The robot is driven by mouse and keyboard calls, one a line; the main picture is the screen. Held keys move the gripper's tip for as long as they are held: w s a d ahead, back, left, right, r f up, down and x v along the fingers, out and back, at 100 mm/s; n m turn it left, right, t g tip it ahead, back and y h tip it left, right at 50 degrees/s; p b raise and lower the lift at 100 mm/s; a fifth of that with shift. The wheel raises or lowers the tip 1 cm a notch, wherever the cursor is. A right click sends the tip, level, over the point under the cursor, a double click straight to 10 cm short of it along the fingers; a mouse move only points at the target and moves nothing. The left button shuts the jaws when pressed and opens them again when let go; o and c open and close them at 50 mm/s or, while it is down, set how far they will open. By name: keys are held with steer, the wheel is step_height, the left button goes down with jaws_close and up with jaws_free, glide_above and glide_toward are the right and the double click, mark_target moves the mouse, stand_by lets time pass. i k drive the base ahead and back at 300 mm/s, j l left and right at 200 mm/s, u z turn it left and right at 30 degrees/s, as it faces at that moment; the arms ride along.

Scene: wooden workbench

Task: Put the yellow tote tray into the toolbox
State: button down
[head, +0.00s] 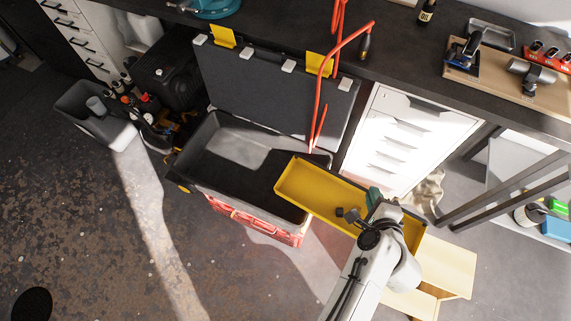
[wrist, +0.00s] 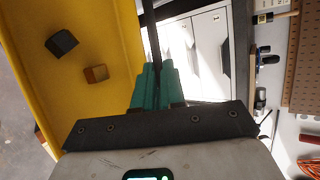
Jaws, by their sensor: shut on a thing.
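The long yellow tote tray (head: 310,190) slants across the head view, its left end over the right part of the toolbox. It fills the left of the wrist view (wrist: 100,85), with a dark block (wrist: 62,43) and a small brown block (wrist: 96,73) inside. My gripper (head: 373,196) is shut on the tray's far long wall, its teal fingers also showing in the wrist view (wrist: 154,85). The toolbox (head: 252,222) has a red front and stands open, its grey lid (head: 265,95) raised behind. My arm hides part of the tray's right half.
A wooden stool (head: 452,265) stands below the tray's right end. A white drawer cabinet (head: 405,140) is behind the tray. A red hose (head: 337,50) hangs near the lid. A grey bin (head: 115,130) with items is left of the toolbox.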

mark_target(257, 170)
steer(key=j+u, duration=0.1)
steer(key=j, duration=0.4)
steer(key=i+j, duration=0.15)
steer(key=j, duration=0.35)
steer(key=j+u, duration=0.15)
steer(key=j, duration=0.35)
steer(key=i+j, duration=0.15)
steer(key=j, duration=0.35)
steer(key=i+j+u, duration=0.15)
steer(key=j, duration=0.3)
